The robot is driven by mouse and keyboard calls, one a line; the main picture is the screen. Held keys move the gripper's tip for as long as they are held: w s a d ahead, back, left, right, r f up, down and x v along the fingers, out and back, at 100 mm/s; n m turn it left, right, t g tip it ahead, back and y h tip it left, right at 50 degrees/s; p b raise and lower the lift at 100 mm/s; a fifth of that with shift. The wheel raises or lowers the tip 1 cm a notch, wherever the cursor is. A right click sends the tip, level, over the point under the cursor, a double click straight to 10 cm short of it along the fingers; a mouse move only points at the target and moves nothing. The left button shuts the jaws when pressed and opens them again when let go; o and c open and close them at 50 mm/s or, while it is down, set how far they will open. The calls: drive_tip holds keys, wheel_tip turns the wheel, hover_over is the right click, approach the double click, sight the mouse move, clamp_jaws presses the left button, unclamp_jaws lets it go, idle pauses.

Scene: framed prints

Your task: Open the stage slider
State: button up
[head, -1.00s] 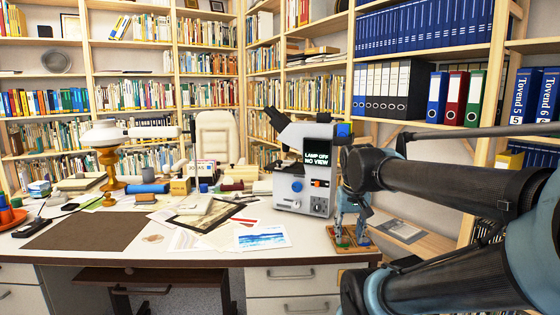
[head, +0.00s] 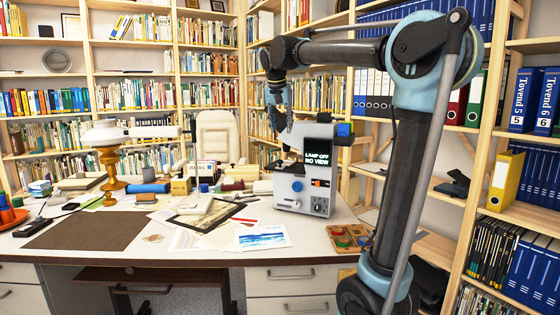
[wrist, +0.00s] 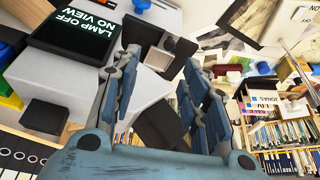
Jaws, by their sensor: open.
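The microscope (head: 311,190) is a white-grey box on the right of the desk. Its dark screen (head: 318,158) reads "LAMP OFF NO VIEW". Its front has a blue knob (head: 297,186), an orange switch (head: 318,183) and a dark knob (head: 318,206). I cannot tell which part is the stage slider. No contact is clear.
A wooden tray with coloured pieces (head: 350,237) sits at the desk's right end. Papers and a dark frame lie left of the microscope. A brown mat (head: 88,230) lies bare at front left. Shelves (head: 440,185) of books and binders stand close on the right.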

drive_tip(key=w+a+r, duration=0.1)
drive_tip(key=a, duration=0.1)
approach(280, 161)
drive_tip(key=x, duration=0.8)
drive_tip(key=shift+w+f, duration=0.1)
drive_tip(key=shift+w, duration=0.35)
clamp_jaws()
